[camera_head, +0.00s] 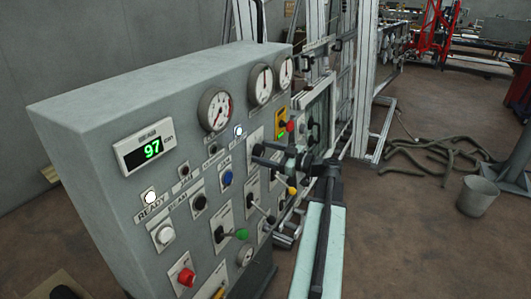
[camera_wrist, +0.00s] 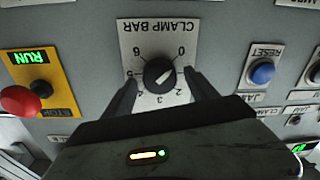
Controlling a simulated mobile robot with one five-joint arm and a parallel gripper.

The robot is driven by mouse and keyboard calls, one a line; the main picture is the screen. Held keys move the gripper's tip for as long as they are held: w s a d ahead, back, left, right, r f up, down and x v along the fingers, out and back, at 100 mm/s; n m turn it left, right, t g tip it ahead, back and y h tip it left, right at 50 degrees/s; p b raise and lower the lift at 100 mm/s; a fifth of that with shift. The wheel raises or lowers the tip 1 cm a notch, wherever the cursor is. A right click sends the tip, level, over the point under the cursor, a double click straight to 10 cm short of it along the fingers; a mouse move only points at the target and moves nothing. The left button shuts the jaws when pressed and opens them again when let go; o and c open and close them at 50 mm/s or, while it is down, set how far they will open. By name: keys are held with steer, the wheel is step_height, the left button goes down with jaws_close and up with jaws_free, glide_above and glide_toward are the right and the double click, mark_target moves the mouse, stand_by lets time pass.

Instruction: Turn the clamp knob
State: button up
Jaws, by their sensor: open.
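The clamp knob (camera_wrist: 159,74) is a round black knob on a white dial plate marked "CLAMP BAR" (camera_wrist: 148,27). The lettering appears upside down in the wrist view, with numbers around the knob. A light pointer line shows on the knob, but its exact setting is hard to read. My gripper (camera_wrist: 161,84) is open, with one dark finger at each side of the knob. I cannot tell whether either finger touches it. In the head view my gripper (camera_head: 272,156) is at the panel face, and I cannot make out the knob there.
The grey control panel (camera_head: 130,90) carries gauges, levers and buttons. A red button (camera_wrist: 20,100) on a yellow plate is left of the knob in the wrist view; a blue reset button (camera_wrist: 262,72) is right. A bucket (camera_head: 478,195) and hoses (camera_head: 430,155) lie on the floor at right.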

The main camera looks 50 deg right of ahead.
steer(key=c, duration=1.4)
steer(key=shift+o, duration=0.2)
steer(key=m, duration=0.4)
steer(key=m+b, duration=0.1)
steer(key=m, duration=0.3)
steer(key=shift+d+f+m, duration=0.1)
steer(key=shift+d+m, duration=0.05)
steer(key=shift+m, duration=0.25)
steer(key=m, duration=0.4)
steer(key=shift+m+t, duration=0.3)
steer(key=shift+t, duration=0.1)
steer(key=shift+f+m+h+b, duration=0.1)
steer(key=shift+m+h+b, duration=0.25)
steer(key=shift+m, duration=2.05)
